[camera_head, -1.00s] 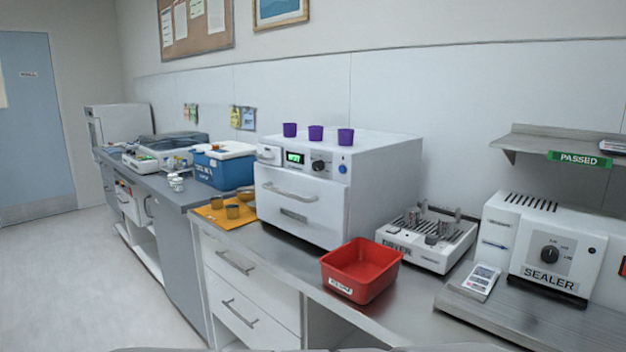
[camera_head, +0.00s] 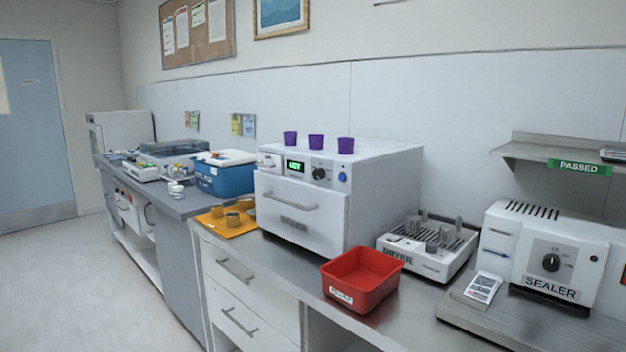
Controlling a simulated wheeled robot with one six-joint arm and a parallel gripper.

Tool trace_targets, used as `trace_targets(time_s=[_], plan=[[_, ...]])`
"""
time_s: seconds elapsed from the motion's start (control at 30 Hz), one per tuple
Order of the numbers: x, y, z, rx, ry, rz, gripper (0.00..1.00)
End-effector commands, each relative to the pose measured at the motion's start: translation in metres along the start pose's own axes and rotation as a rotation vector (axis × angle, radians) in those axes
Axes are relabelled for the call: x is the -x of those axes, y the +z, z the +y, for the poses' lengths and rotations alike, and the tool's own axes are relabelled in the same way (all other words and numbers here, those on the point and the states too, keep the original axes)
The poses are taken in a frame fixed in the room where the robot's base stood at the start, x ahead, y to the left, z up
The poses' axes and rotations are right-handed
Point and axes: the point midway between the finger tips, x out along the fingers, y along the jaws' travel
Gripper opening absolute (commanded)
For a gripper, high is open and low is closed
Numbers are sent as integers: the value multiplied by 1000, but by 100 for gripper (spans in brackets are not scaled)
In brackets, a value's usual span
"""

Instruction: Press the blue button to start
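The blue button (camera_head: 343,177) is a small round knob on the front panel of a white box-shaped machine (camera_head: 385,195). It sits at the panel's right end, beside a black dial (camera_head: 319,174) and a lit green display (camera_head: 295,166). The machine's front door, with a long handle (camera_head: 290,197), looks closed. Nothing covers the button. My gripper is not in view.
Three purple cups (camera_head: 316,142) stand on the machine. A red bin (camera_head: 362,279) sits in front of it on the steel counter. A dryer (camera_head: 427,246) and a sealer (camera_head: 545,250) stand to the right. An orange mat (camera_head: 215,228) with small cups lies left. Floor at left is clear.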

Motion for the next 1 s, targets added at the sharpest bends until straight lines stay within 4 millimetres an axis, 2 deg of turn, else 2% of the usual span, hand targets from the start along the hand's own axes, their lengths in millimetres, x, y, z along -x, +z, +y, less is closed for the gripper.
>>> trace_targets(time_s=[0.03, 0.13, 0.17, 1.0], plan=[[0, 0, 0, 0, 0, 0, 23], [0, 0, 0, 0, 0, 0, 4], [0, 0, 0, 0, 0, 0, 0], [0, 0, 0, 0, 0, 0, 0]])
